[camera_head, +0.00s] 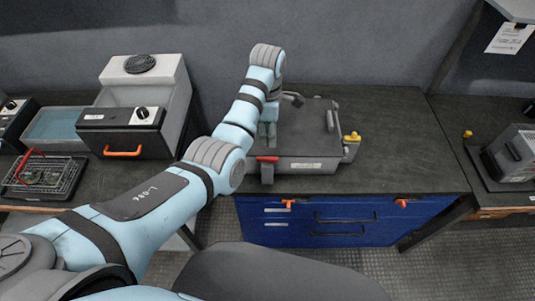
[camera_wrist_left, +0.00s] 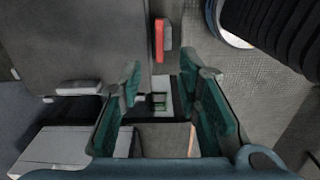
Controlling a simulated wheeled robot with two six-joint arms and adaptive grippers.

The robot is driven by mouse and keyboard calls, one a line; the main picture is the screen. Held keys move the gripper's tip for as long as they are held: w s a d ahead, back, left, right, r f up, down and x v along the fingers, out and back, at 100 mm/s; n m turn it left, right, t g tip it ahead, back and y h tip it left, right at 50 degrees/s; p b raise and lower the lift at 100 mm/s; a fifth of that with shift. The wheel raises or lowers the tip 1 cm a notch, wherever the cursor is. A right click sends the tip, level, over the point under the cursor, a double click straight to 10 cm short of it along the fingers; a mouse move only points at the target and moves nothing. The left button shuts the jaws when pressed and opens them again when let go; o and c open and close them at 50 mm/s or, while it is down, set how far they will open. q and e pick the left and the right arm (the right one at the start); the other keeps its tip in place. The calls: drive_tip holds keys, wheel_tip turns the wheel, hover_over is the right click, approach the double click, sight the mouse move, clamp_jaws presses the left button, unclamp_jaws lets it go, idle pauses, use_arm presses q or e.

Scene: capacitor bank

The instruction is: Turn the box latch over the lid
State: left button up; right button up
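The grey box (camera_head: 305,163) stands on the dark bench, its flat dark lid (camera_head: 305,128) lying on top. A red latch (camera_head: 267,159) is at the box's front left corner. It also shows in the wrist view as a red bar (camera_wrist_left: 159,40) on a dark mount, beside the edge of a large grey surface. A yellow latch (camera_head: 351,137) is at the box's right side. My left gripper (camera_head: 268,128) is at the box's left side, behind the red latch. In the wrist view its teal fingers (camera_wrist_left: 170,80) are apart, with nothing gripped between them. My right gripper is out of view.
A grey case with an orange handle (camera_head: 123,153) stands left on the bench, near a black wire rack (camera_head: 43,178). A blue drawer cabinet (camera_head: 345,222) is under the bench. A grey unit (camera_head: 512,153) stands at the right. The bench right of the box (camera_head: 405,145) is clear.

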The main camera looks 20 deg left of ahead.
sight(267, 158)
use_arm(q)
wheel_tip(267, 158, down, 11)
drive_tip(key=shift+r+b, duration=0.15)
drive_tip(key=shift+b, duration=0.95)
clamp_jaws()
